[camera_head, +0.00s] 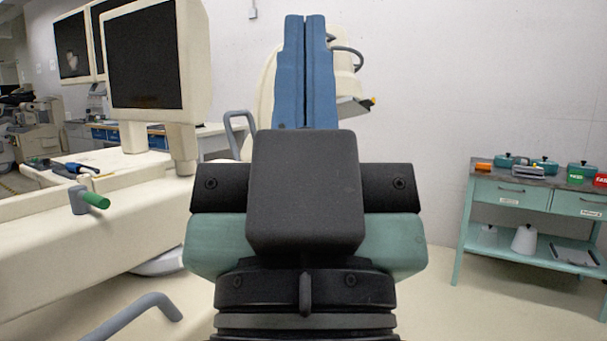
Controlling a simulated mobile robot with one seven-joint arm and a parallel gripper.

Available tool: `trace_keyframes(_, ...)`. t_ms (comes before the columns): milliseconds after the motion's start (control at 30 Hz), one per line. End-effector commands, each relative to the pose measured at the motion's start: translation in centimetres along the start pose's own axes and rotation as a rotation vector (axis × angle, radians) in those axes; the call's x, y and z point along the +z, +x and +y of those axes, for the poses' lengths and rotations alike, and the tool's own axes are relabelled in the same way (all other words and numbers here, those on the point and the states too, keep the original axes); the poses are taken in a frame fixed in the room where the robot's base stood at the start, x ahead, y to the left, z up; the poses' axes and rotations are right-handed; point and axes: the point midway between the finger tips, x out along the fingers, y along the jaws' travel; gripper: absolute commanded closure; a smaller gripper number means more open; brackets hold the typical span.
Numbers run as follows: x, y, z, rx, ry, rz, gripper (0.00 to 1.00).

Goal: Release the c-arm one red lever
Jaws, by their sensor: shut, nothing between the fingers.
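My gripper (305,22) points away from me in the centre of the head view. Its two blue fingers are side by side with only a thin dark slit between them, shut and empty. Behind the fingers stands part of a cream machine (264,100), possibly the c-arm, with dark curved handles or cables at its right. A small part with a yellow-orange tip (372,101) sticks out to the right of the fingers. I see no clearly red lever; my gripper and its dark mount hide much of the machine.
At left, a cream console (90,245) carries monitors (146,57) and a green-tipped lever (96,200). Grey bars (135,312) stand low at left. At right, a teal cart (530,196) holds boxes. Floor is open between my gripper and the cart.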

Motion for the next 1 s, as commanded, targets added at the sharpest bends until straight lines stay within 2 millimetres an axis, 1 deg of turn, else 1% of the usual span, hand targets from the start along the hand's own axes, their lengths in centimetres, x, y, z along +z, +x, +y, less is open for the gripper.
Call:
trace_keyframes(33, -2.5, 2.6, 0.0, 0.0, 0.0, 0.0, 1.0)
trace_keyframes(500, -13.4, 14.1, 0.0, -0.001, 0.001, 0.0, 1.0)
trace_keyframes(600, -15.4, 16.2, 0.0, -0.001, 0.001, 0.0, 1.0)
trace_keyframes(700, -16.6, 17.6, 0.0, -0.001, 0.001, 0.0, 1.0)
trace_keyframes(767, -17.0, 18.0, 0.0, -0.001, 0.001, 0.0, 1.0)
trace_keyframes(1000, -16.9, 17.9, 0.0, -0.001, 0.001, -0.001, 1.0)
